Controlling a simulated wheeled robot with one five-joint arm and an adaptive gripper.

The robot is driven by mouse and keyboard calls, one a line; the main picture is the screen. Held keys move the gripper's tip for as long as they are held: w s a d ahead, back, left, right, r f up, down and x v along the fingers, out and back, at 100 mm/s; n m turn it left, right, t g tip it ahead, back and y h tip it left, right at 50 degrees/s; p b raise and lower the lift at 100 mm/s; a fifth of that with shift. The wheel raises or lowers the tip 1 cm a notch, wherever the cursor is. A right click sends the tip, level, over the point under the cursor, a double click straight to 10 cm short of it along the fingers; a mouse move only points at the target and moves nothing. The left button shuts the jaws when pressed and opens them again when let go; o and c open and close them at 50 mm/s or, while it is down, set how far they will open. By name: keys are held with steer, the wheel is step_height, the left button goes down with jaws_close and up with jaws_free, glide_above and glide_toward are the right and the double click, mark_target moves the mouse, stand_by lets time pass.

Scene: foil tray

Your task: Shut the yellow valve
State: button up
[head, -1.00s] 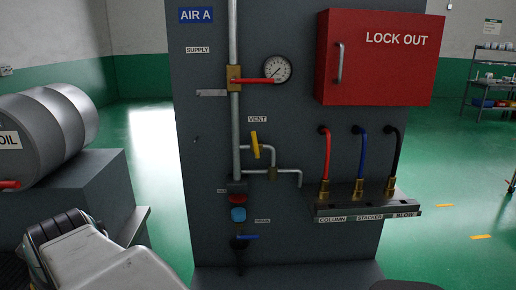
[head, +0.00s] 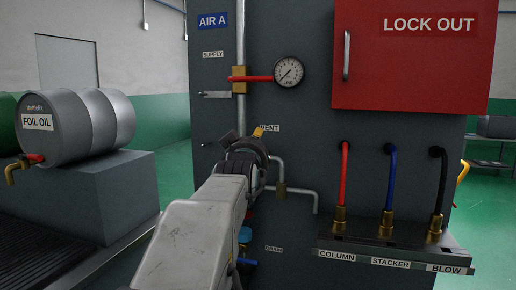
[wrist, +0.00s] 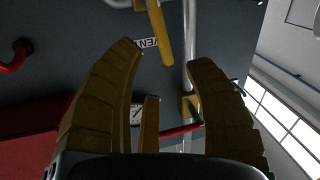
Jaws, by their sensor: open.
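The yellow valve handle (wrist: 160,35) is a narrow bar on the VENT pipe. In the wrist view it stands nearly upright, slightly tilted, at the top middle. My gripper (wrist: 161,54) is open, with a curved finger on each side of the handle in the picture. Neither finger visibly touches it, and the depth between them is hard to judge. In the head view my gripper (head: 250,148) is in front of the panel at the VENT valve. It hides most of the valve; only a bit of yellow (head: 259,131) shows above it.
A red supply handle (head: 250,78) and a gauge (head: 289,71) are above. The red LOCK OUT box (head: 405,70) and a manifold (head: 385,246) with red, blue and black hoses are at right. A blue drain handle (head: 246,261) is below.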

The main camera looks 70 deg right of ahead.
steer(key=shift+x, duration=3.25)
steer(key=shift+o, duration=0.3)
jaws_close()
steer(key=shift+f, duration=0.1)
